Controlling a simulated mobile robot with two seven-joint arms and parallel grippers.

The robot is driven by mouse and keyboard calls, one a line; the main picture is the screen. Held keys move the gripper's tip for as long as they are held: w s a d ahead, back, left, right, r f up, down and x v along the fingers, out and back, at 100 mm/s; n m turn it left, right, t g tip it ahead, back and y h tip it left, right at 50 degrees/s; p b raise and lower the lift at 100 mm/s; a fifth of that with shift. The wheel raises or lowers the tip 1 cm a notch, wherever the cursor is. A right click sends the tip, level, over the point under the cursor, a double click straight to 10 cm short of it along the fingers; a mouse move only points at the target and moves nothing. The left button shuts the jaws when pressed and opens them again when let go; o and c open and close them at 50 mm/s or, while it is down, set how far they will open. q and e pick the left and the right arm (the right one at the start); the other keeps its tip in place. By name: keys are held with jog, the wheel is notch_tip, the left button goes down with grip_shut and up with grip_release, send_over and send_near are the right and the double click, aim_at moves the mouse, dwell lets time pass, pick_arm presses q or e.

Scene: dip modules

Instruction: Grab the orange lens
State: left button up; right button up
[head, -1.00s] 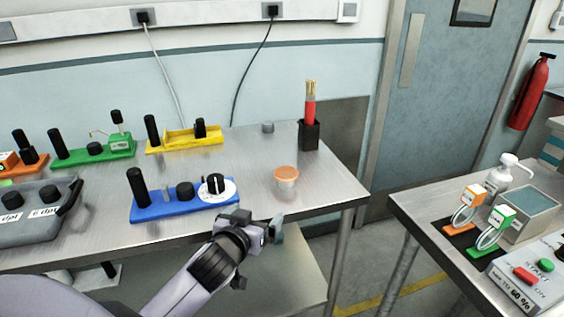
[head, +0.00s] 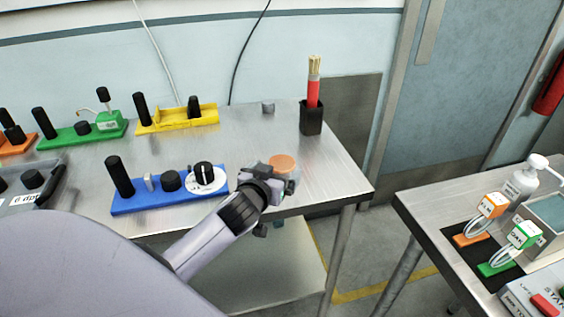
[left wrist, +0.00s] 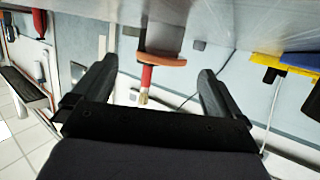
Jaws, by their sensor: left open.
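The orange lens (head: 283,161) is a flat orange disc on top of a short clear holder near the table's front right corner. In the left wrist view, which is upside down, the orange lens (left wrist: 162,59) appears between my fingers and beyond their tips. My left gripper (head: 268,181) is at the near side of the lens and partly covers its holder in the head view. In the left wrist view my left gripper (left wrist: 157,69) is wide open and empty. My right gripper is not in view.
A blue module (head: 140,203) with black knobs stands just left of the gripper. A black cup (head: 311,119) with a red-handled brush stands behind the lens. Yellow (head: 182,124) and green (head: 62,139) modules sit further back. A second table (head: 415,212) is at right.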

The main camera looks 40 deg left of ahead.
aim_at(280, 166)
pick_arm(q)
jog(key=shift+x, duration=1.85)
jog(key=c, duration=1.1)
